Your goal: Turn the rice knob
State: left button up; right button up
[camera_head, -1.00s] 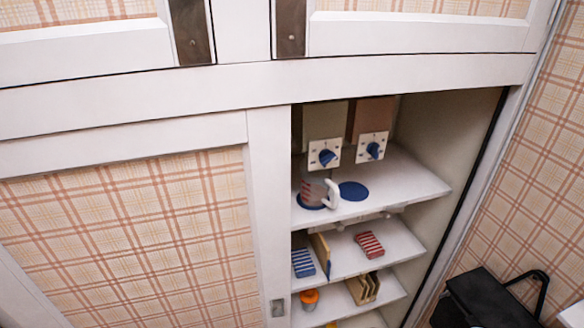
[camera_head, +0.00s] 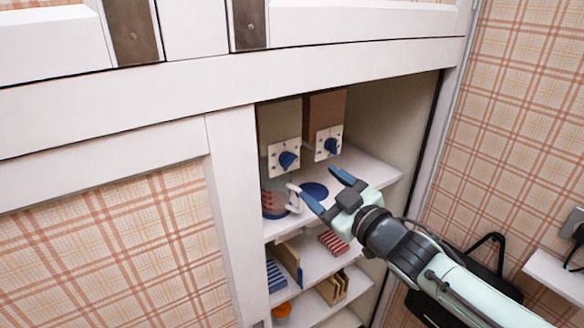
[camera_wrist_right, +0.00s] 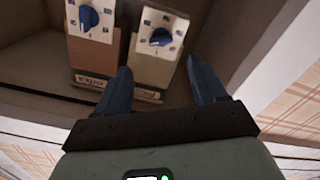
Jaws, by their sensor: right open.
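Two dispensers hang in the open cupboard, a beige one (camera_head: 279,125) on the left and a brown one (camera_head: 325,108) on the right. Each has a white dial plate with a blue knob, the left knob (camera_head: 288,160) and the right knob (camera_head: 331,148). The right wrist view is upside down, with the brown one's knob (camera_wrist_right: 88,17) left and the beige one's knob (camera_wrist_right: 160,37) right. The brown box's label (camera_wrist_right: 93,82) resembles "PASTA"; the beige label is unreadable. My right gripper (camera_head: 317,181) is open and empty, below and in front of the knobs, touching neither. My left gripper is out of view.
A striped mug (camera_head: 278,203) stands on the shelf below the left dispenser, close to my right gripper's finger. A blue disc (camera_head: 314,190) lies beside it. Lower shelves hold small boxes.

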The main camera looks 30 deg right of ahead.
aim_at(292, 163)
jog(key=w, duration=0.6)
jog(key=w+a, duration=0.1)
jog(key=w, duration=0.3)
jog(key=shift+c, duration=0.3)
jog(key=c, duration=1)
